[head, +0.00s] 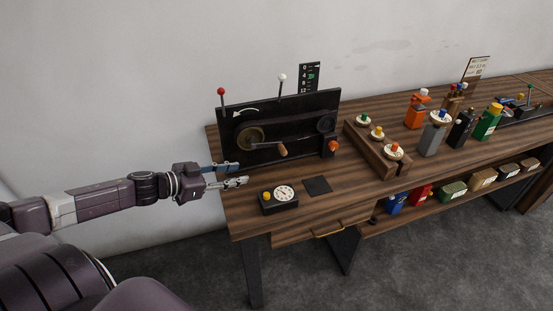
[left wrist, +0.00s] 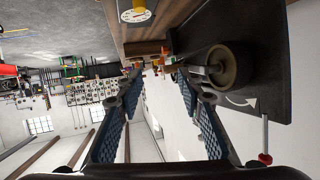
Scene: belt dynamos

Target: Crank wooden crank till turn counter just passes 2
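The wooden crank handle (head: 282,150) sits on an arm running down and right from a brass-coloured hub wheel (head: 250,138) on an upright black panel (head: 300,108). A small black box with a round white dial (head: 284,193) lies on the table in front of it. A dark board with numbers (head: 310,77) stands behind the panel; I cannot tell which is the turn counter, and its reading is too small. My left gripper (head: 242,174) is open and empty, left of the crank and apart from it. In the left wrist view, the wheel (left wrist: 228,66) is beside its fingers. My right gripper is not in view.
The wooden table (head: 350,205) holds a dark square pad (head: 317,186) and a wooden block with several coloured knobs (head: 376,146). Red (head: 221,92) and white (head: 282,77) knobbed levers rise from the panel. An orange knob (head: 333,147) is right of the crank. Bottles stand farther right.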

